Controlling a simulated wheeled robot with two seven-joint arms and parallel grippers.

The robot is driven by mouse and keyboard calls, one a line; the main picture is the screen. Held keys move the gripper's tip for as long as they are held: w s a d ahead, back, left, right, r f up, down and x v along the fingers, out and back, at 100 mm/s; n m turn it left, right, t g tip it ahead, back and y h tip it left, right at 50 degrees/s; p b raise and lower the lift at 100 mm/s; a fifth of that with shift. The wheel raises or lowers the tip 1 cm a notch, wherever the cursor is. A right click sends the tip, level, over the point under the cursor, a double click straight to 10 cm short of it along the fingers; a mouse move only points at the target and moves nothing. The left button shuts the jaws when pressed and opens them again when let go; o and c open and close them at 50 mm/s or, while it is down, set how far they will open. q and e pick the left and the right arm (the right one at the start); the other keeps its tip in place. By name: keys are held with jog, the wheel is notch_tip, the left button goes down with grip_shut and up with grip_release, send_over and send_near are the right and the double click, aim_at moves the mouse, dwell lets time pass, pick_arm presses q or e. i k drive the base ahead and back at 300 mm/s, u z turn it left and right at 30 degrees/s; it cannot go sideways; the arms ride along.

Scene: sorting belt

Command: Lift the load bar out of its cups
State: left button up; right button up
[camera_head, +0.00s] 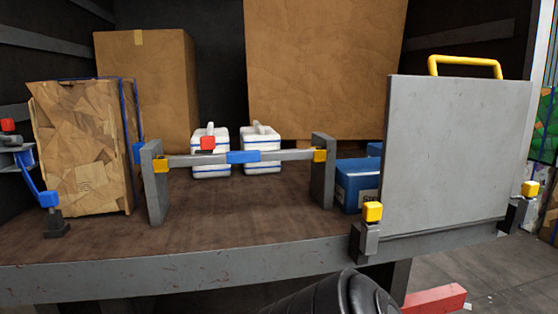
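The load bar (285,155) is a grey horizontal bar with a blue middle section (243,157). It spans two grey upright posts, a left post (154,183) and a right post (323,172), on the truck bed. A yellow cup shows at each end, a left cup (161,166) and a right cup (320,156). The bar's ends appear to sit at these cups; how deep they sit cannot be told. Neither gripper shows; a dark part of my own arm rises at the bottom edge.
A strapped carton (80,150) is at left, a blue box (357,184) right of the posts. A grey upright panel (455,150) with a yellow handle blocks the right. The bed (235,208) before the bar is clear.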

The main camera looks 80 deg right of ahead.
aim_at(246, 156)
jog(key=k, duration=0.15)
jog(key=z, duration=1.45)
